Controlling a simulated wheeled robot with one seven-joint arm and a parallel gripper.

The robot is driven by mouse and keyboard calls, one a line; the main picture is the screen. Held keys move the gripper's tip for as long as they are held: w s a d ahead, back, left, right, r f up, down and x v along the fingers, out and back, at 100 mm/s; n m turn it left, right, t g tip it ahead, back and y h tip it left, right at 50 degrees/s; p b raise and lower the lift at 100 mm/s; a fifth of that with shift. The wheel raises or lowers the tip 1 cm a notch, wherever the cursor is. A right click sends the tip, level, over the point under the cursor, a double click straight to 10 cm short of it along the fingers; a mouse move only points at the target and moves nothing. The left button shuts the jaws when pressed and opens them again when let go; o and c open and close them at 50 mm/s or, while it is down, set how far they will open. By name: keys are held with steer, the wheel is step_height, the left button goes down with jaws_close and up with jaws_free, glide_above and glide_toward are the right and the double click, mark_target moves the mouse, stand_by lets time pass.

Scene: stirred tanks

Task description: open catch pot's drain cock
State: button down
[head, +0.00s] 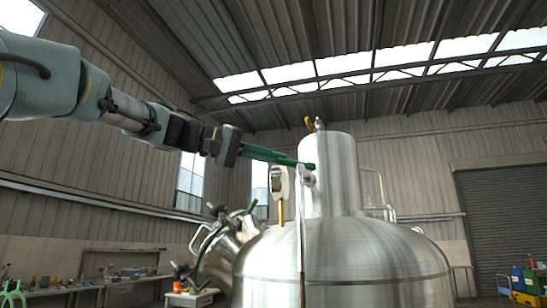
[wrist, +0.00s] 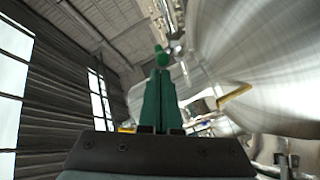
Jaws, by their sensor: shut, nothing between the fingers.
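My gripper (head: 286,159) reaches in from the left in the head view, its green fingers shut and empty. It also shows in the wrist view (wrist: 160,76), with the fingers together. A small green handle (head: 308,166) lies just past the fingertips, in front of an upright steel cylinder (head: 330,170) that may be the catch pot. In the wrist view the green handle (wrist: 162,58) appears as a rounded knob beyond the tips; I cannot tell if they touch. A pale fitting (head: 308,179) sits below it. I cannot tell for sure which fitting is the drain cock.
A large domed steel tank (head: 345,262) stands below the cylinder. A yellow lever (head: 281,211) hangs below a round fitting (head: 277,180), and a thin upright pipe (head: 301,235) runs close by. Slanted pipework with green handles (head: 228,238) is at left. Air above the gripper is clear.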

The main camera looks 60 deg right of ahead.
steer(key=shift+s+a+n+t+h+b, duration=0.2)
steer(key=shift+n+t+h+b, duration=0.1)
steer(key=shift+b, duration=0.35)
steer(key=shift+s+a+n+t+h+b, duration=0.25)
steer(key=shift+s+n+t+h+b, duration=0.2)
steer(key=shift+n+t+b, duration=0.4)
steer(key=shift+a+f+t+b, duration=0.1)
steer(key=shift+t+b, duration=0.15)
steer(key=shift+b, duration=0.15)
steer(key=shift+s+a+n+t+h+b, duration=0.2)
steer(key=shift+s+n+t+b, duration=0.15)
steer(key=shift+s+t+b, duration=0.15)
steer(key=shift+s+a+n+t+h+b, duration=0.15)
steer(key=shift+s+n+t+h+b, duration=0.1)
steer(key=shift+s+n+t+b, duration=0.25)
steer(key=shift+s+a+n+t+h+b, duration=0.15)
steer(key=shift+s+n+t+h+b, duration=0.2)
steer(key=shift+s, duration=0.4)
steer(key=shift+r, duration=0.2)
